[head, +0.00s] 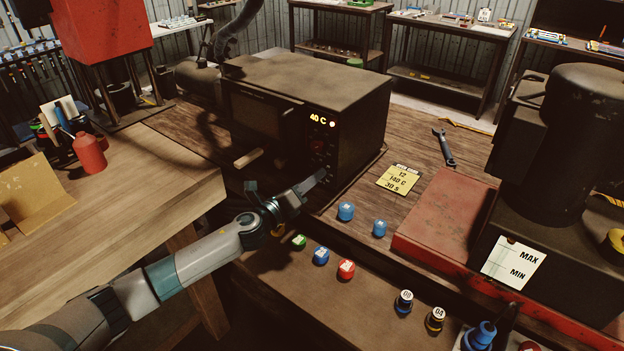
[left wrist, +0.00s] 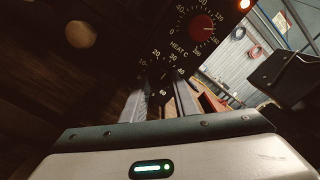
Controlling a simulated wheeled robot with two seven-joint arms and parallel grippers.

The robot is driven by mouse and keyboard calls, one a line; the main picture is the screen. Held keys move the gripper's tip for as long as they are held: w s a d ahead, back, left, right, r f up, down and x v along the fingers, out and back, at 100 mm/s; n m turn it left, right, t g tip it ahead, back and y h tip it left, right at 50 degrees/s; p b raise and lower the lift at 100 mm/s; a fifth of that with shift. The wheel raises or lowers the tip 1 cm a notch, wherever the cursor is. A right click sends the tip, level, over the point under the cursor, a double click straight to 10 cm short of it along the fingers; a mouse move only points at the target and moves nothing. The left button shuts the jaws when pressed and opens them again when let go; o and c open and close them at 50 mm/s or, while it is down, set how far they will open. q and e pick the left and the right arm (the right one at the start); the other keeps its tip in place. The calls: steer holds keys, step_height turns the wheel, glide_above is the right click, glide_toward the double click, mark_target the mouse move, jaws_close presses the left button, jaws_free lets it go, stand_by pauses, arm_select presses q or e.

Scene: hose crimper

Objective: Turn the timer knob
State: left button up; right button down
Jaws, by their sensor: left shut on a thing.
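The dark oven (head: 340,95) stands on the wooden bench, its lit display (head: 322,118) reading 40 C. The red heat knob (left wrist: 203,28) is on its front panel, with the timer dial (left wrist: 160,72) below it. The heat knob also shows in the head view (head: 318,146). My left gripper (head: 322,180) reaches the lower front panel, its two fingers (left wrist: 163,100) at the timer dial. It is shut on the timer knob, which is mostly hidden between the fingers, so its pointer cannot be read. My right gripper is not in view.
A yellow note (head: 399,180) reads 12, 140 C, 30 S. Two blue caps (head: 346,211) and several coloured pieces (head: 346,269) stand near the front. A red metal box (head: 445,215) and a dark machine (head: 550,140) are at the right. A wrench (head: 444,148) lies behind the note.

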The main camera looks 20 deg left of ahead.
arm_select(q)
steer(key=shift+f, duration=0.1)
steer(key=o, duration=1)
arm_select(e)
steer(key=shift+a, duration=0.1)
arm_select(q)
steer(key=b+v, duration=0.4)
steer(key=v, duration=1.3)
steer(key=shift+s+a+b, duration=0.1)
steer(key=shift+s+b, duration=0.1)
steer(key=shift+b, duration=0.2)
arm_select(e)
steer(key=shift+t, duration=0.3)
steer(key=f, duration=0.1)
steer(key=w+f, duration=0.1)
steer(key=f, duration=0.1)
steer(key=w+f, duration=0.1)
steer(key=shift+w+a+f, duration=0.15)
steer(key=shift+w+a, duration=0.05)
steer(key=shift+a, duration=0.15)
